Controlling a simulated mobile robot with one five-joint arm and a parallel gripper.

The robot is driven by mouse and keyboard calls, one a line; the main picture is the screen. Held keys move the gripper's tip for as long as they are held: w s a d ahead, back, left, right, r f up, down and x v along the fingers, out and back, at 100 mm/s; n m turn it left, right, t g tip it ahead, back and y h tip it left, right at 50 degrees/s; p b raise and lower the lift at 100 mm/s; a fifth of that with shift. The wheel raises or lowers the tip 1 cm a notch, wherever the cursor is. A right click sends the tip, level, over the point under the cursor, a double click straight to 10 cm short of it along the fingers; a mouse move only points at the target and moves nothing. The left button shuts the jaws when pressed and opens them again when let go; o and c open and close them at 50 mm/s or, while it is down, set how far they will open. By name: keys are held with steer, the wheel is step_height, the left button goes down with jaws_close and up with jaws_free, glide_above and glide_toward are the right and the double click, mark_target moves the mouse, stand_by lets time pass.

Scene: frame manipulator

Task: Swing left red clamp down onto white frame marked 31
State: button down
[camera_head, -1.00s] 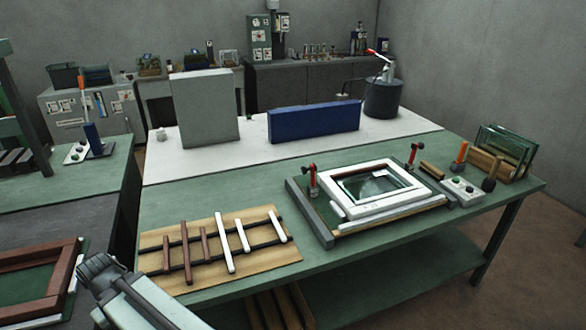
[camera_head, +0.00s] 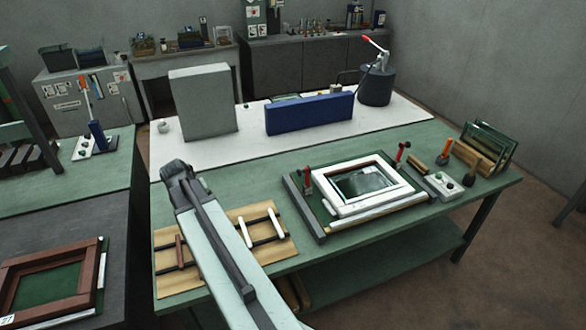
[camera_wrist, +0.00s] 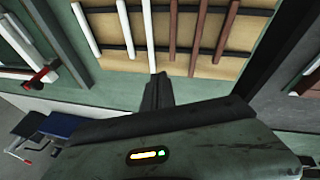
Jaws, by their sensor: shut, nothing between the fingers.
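The left red clamp (camera_head: 307,180) stands with its red handle upright at the left edge of the fixture in the head view. A red-handled clamp (camera_wrist: 40,77), apparently the same one, shows at the left of the wrist view. The white frame (camera_head: 392,197) lies flat in the fixture around a glassy pane, to the right of that clamp. Its number cannot be read. A second red clamp (camera_head: 401,153) stands upright at the far right corner. My gripper (camera_head: 174,167) is shut and empty, above the back left of the strip board, well left of the clamp. It also shows in the wrist view (camera_wrist: 157,82).
The wooden board (camera_head: 270,244) holds brown and white strips, partly hidden by my arm. A blue block (camera_head: 310,114) and a grey panel (camera_head: 204,103) stand behind on the white table. A control box (camera_head: 443,186) sits right of the fixture.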

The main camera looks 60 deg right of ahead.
steer(key=s+d+r+m+h, duration=0.1)
steer(key=s+d, duration=0.3)
steer(key=d, duration=0.5)
steer(key=s+d+r+m+g+h, duration=0.1)
steer(key=s+d, duration=0.3)
steer(key=d, duration=0.6)
steer(key=s+d+r+m+h, duration=0.15)
steer(key=s+d, duration=0.25)
steer(key=d, duration=0.5)
steer(key=s+d+f+b, duration=0.1)
steer(key=d+f+b, duration=0.6)
steer(key=d+f, duration=0.1)
steer(key=shift+s+d+b, duration=0.35)
steer(key=shift+d, duration=0.15)
